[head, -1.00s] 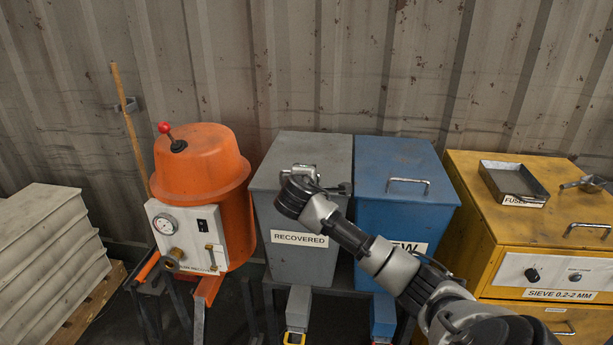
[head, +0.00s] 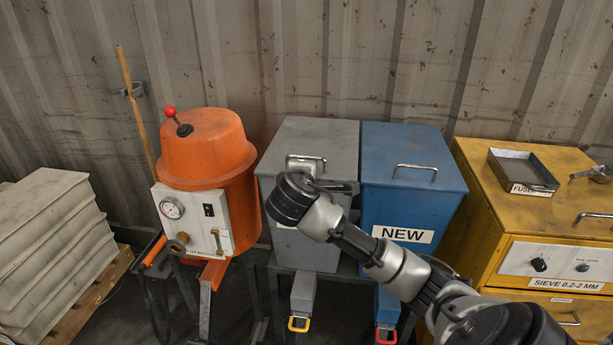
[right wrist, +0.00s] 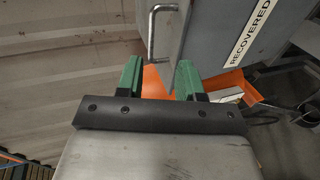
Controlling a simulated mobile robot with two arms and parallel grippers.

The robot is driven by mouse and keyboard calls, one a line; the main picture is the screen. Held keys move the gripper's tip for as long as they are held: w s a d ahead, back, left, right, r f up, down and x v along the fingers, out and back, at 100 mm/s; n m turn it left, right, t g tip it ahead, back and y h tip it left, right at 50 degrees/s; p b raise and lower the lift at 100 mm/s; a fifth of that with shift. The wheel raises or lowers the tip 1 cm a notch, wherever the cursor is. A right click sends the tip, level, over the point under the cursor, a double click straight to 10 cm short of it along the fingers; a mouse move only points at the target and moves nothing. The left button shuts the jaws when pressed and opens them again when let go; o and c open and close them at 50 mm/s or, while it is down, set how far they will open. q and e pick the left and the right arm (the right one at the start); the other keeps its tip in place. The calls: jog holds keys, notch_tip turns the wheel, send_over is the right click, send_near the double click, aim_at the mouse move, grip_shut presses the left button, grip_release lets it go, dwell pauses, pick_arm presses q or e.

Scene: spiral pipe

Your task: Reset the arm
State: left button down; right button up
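My right arm comes in from the lower right of the head view, its wrist end in front of the grey RECOVERED bin (head: 325,145). My right gripper (right wrist: 158,82) shows in the right wrist view with its two green fingers spread apart. I see nothing held between them; orange and grey surfaces show beyond. In the head view its fingers are largely hidden by the wrist. The grey bin's lid handle (right wrist: 153,38) is ahead of the fingers, apart from them. My left gripper is not in view.
An orange lidded vessel (head: 205,150) with a gauge panel stands left of the grey bin. A blue NEW bin (head: 405,150) and a yellow sieve cabinet (head: 480,195) with a tray (head: 522,170) stand right. Stacked pale slabs (head: 50,250) are far left. A corrugated wall is behind.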

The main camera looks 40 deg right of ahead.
jog(key=shift+s+a+r, duration=0.1)
jog(key=shift+a, duration=0.1)
dwell(0.4)
